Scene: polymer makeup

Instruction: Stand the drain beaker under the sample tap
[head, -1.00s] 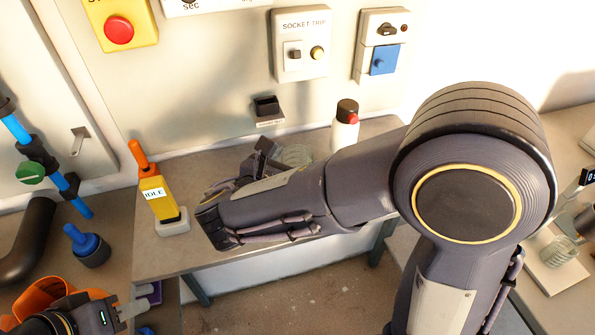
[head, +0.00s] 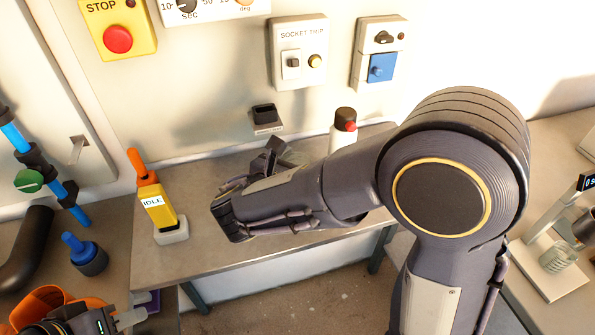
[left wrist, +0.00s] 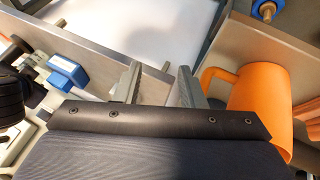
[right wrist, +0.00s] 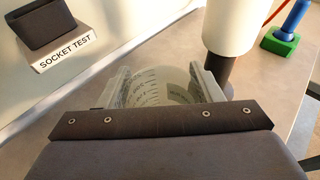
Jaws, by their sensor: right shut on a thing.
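A clear graduated beaker (right wrist: 160,87) sits between the fingers of my right gripper (right wrist: 165,85), which is shut on it. In the head view my right forearm reaches across the bench and hides most of this gripper. Whether the beaker touches the bench is unclear. My left gripper (left wrist: 158,85) is open and empty, beside an orange jug (left wrist: 265,100). It shows at the lower left in the head view (head: 132,318). A blue pipe with a green handle (head: 28,181) is at the far left; I cannot tell whether it is the sample tap.
A yellow IDLE device (head: 157,208) stands at the bench's left end. A white bottle with a dark cap (head: 344,133) stands near the wall, close to the beaker. A SOCKET TEST holder (right wrist: 45,25) is on the wall. A blue plug-like part (head: 84,254) is at left.

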